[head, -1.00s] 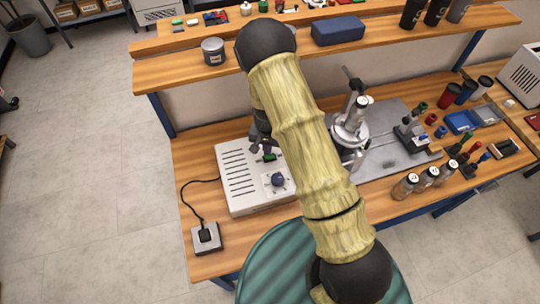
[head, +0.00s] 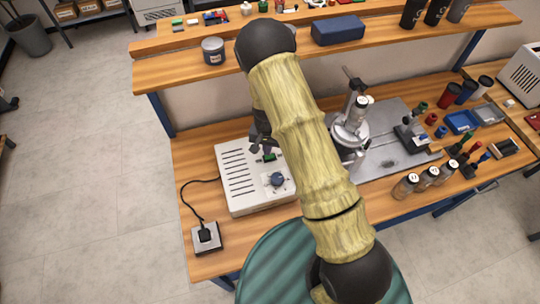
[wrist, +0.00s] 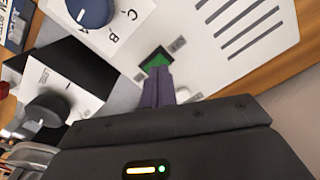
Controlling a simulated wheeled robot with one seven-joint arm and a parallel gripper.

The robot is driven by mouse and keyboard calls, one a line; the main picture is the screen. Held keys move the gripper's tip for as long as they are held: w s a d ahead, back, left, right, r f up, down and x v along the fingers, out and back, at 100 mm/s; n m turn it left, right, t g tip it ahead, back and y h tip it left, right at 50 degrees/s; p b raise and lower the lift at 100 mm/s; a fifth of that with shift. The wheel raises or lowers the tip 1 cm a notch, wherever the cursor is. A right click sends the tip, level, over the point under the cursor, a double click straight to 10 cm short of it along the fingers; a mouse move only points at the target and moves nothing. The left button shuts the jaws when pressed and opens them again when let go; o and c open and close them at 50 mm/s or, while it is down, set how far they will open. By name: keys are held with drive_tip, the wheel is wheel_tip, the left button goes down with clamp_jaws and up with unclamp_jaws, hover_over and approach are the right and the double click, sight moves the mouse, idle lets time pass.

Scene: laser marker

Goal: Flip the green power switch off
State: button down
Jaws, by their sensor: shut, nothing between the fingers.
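The green power switch (head: 269,157) is on the top panel of a white control box (head: 233,185) with dark vent slots. In the wrist view the green switch (wrist: 156,60) sits between small printed labels, partly covered by the fingertips. My gripper (head: 264,146) is shut and empty, and its tips are at the switch's edge. In the wrist view the closed fingers (wrist: 158,82) overlap the switch's near side; I cannot tell whether they touch it. The switch's tilt is too small to make out.
A blue knob (head: 277,179) is in front of the switch on the same box. A metal marking machine (head: 350,132) on a grey plate stands to the right. An upper shelf (head: 180,75) runs behind.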

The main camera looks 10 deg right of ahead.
drive_tip(key=shift+f+b, duration=0.75)
drive_tip(key=shift+f, duration=0.35)
idle(0.6)
drive_tip(key=shift+r+p, duration=2.55)
drive_tip(key=shift+r, duration=1)
drive_tip(key=s+d+r+n+t+b, duration=0.1)
drive_tip(key=s+d+r+n, duration=0.1)
drive_tip(key=s+d+r, duration=0.3)
drive_tip(key=s+d+r+n+t+b, duration=0.1)
drive_tip(key=s+d+r, duration=0.4)
drive_tip(key=s+r, duration=0.6)
wheel_tip(320, 180, up, 4)
drive_tip(key=shift+s+d+r+n+t+b, duration=0.2)
drive_tip(key=shift+n+t+b, duration=0.15)
drive_tip(key=shift+b, duration=0.45)
